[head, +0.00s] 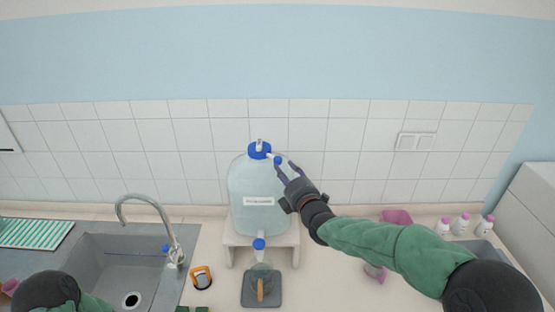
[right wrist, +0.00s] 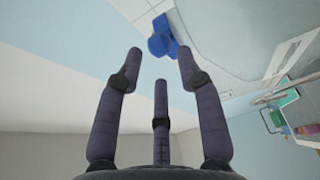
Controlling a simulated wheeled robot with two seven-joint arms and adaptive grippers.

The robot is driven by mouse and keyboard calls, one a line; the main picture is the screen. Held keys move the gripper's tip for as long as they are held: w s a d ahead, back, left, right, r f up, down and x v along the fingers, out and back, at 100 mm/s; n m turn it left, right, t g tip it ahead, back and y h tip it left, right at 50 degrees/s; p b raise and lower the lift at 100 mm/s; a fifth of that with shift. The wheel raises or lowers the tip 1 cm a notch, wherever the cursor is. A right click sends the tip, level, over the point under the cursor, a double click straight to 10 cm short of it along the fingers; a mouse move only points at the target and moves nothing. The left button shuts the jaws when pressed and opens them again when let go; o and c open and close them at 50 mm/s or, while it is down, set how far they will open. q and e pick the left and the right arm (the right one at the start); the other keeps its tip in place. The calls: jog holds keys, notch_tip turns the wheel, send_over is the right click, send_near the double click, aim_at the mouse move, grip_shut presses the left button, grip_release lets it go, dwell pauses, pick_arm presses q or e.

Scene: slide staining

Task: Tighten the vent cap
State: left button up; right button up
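A large clear carboy (head: 242,190) with a white label stands on a white stand. A blue main cap (head: 259,152) with a white fitting is on its top. A small blue vent cap (head: 278,160) sits to the right of the main cap. My right gripper (head: 285,169) is at the vent cap, its fingers pointing up and left toward it. In the right wrist view, the three fingers of the right gripper (right wrist: 160,66) are spread, with a blue cap part (right wrist: 159,44) just beyond the tips. I cannot tell whether any finger touches it. My left gripper is out of view.
A blue spigot (head: 259,244) is at the carboy's front, above a beaker on a grey tray (head: 248,302). A sink with a tap (head: 150,203) is on the left. White bottles (head: 462,224) with pink caps stand on the right. The tiled wall is behind.

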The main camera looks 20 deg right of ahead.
aim_at(279, 163)
jog(key=shift+w+a+p, duration=0.2)
jog(key=shift+w+p, duration=0.1)
jog(key=shift+w, duration=1.3)
jog(key=shift+w+a+p, duration=0.15)
jog(key=shift+w+p, duration=0.1)
jog(key=shift+w, duration=1.35)
grip_shut()
